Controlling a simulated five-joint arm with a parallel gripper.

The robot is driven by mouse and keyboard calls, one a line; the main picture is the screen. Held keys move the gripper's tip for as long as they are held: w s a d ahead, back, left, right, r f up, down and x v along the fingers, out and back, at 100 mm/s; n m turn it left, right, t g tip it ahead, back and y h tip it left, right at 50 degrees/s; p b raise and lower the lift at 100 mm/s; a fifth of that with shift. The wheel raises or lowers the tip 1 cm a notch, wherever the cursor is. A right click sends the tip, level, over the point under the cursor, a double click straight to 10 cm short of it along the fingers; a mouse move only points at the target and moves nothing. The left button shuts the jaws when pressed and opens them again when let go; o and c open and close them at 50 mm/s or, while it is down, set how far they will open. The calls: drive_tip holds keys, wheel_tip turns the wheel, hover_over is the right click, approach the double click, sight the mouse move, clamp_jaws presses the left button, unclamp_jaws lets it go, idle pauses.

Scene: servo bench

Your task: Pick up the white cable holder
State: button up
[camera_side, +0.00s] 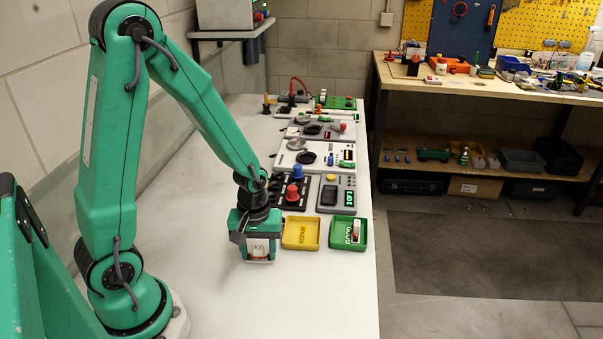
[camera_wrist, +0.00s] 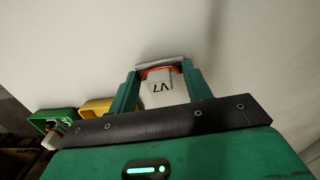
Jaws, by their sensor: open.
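My gripper (camera_side: 259,256) points down at the near part of the white bench, left of the yellow tray. Its green fingers are open in the wrist view (camera_wrist: 161,68), one on each side of a white block with dark marks (camera_wrist: 160,90), which I take to be the white cable holder. It also shows between the fingers in the side view (camera_side: 258,246). It has an orange-brown edge and a pale grey strip at its far end. I cannot tell whether the fingers touch it.
A yellow REPAIR tray (camera_side: 301,246) stands just right of my gripper. Beyond it is a green tray (camera_side: 335,243) with a small white and red item (camera_side: 353,231) inside. Control panels (camera_side: 294,192) line the bench behind. The bench in front and left is clear.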

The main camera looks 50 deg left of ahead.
sight(259, 248)
idle(0.4)
drive_tip(key=c, duration=1.1)
drive_tip(key=shift+r, duration=0.25)
clamp_jaws()
drive_tip(key=shift+r, duration=0.75)
wheel_tip(259, 248, up, 2)
drive_tip(key=shift+d+r, duration=0.15)
drive_tip(key=shift+r, duration=0.05)
drive_tip(key=s+d+r, duration=0.4)
drive_tip(key=d+r, duration=0.2)
drive_tip(key=d, duration=0.4)
drive_tip(key=shift+s+d+r, duration=0.15)
drive_tip(key=shift+s+r, duration=0.2)
drive_tip(key=shift+s, duration=0.05)
